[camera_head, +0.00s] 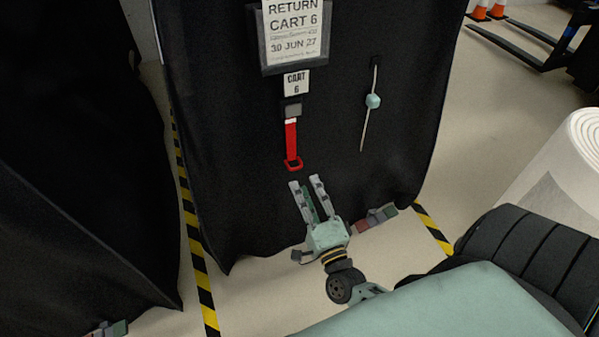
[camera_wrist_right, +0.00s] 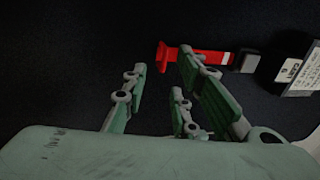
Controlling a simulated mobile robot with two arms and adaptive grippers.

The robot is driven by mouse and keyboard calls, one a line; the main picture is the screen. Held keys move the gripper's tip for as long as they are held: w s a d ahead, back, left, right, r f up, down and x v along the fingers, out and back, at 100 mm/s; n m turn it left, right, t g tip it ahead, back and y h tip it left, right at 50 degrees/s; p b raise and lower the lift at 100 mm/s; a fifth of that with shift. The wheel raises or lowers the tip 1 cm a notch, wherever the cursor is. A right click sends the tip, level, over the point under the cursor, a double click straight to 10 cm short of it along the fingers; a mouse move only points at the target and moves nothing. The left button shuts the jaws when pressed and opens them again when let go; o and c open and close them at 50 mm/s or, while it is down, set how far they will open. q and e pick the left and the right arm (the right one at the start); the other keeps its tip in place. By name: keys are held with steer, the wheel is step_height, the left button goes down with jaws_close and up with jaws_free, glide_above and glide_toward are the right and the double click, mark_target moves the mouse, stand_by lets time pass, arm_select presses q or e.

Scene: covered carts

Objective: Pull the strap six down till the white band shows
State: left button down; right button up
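The red strap (camera_head: 291,141) for cart 6 hangs from a grey buckle (camera_head: 292,110) on the black cover, under the "CART 6" label (camera_head: 296,83). A narrow white band (camera_head: 291,121) shows between buckle and red webbing; it also shows in the right wrist view (camera_wrist_right: 226,58). The strap ends in a red pull loop (camera_head: 293,164), seen too in the right wrist view (camera_wrist_right: 162,57). My right gripper (camera_head: 307,183) is open and empty just below the loop, fingers pointing up toward it, apparently not around it. My left gripper is out of view.
A "RETURN CART 6" sign (camera_head: 293,30) hangs above the label. A pale cord with a toggle (camera_head: 373,101) hangs to the right. Another covered cart (camera_head: 75,150) stands left. Yellow-black floor tape (camera_head: 199,265) and a white roll (camera_head: 570,165) are nearby.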

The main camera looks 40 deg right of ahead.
steer(key=v, duration=0.5)
stand_by(0.4)
